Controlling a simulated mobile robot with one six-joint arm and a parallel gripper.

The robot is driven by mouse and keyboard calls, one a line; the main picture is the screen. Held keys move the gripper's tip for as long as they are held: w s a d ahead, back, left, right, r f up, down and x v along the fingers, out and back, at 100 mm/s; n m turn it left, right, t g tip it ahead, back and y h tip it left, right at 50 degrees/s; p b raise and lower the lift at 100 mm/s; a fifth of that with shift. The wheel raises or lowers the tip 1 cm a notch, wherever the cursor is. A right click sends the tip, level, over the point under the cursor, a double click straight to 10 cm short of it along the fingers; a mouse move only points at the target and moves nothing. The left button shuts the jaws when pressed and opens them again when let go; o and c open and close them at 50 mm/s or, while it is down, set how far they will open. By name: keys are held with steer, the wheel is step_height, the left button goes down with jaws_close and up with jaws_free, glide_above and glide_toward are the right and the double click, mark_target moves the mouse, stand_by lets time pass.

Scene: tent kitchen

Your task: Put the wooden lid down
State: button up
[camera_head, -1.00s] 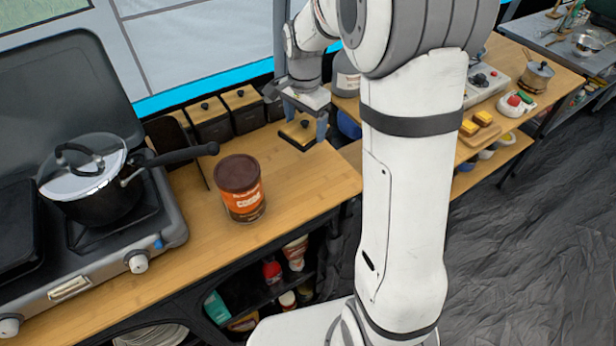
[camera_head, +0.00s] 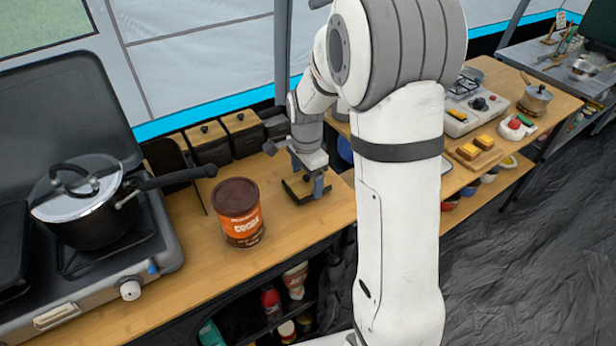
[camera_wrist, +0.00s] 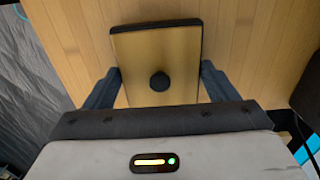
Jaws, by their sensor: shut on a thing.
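The wooden lid (camera_head: 299,189) is a square tan plate with a dark rim and a black knob. My gripper (camera_head: 306,184) is shut on it, low over the right end of the wooden counter, right of the cocoa tin. In the wrist view the lid (camera_wrist: 160,38) lies flat between my two fingers (camera_wrist: 160,88), knob facing the camera. Whether its underside touches the counter, I cannot tell.
The cocoa tin (camera_head: 239,213) stands left of the lid. Lidded canisters (camera_head: 209,145) line the back edge. A stove (camera_head: 112,262) with a pot (camera_head: 88,212) is at left. The counter (camera_head: 285,225) in front of the lid is bare.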

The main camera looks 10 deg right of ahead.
mark_target(307, 176)
steer(key=shift+f, duration=0.1)
steer(key=shift+f, duration=0.2)
steer(key=o, duration=1)
steer(key=shift+c, duration=0.2)
steer(key=shift+r, duration=0.1)
step_height(307, 176, up, 12)
steer(key=s+n+t, duration=0.2)
steer(key=s+n, duration=1.2)
steer(key=s, duration=0.7)
steer(key=shift+s+d+r+t, duration=0.15)
steer(key=shift+r+t, duration=0.15)
steer(key=shift+r, duration=0.05)
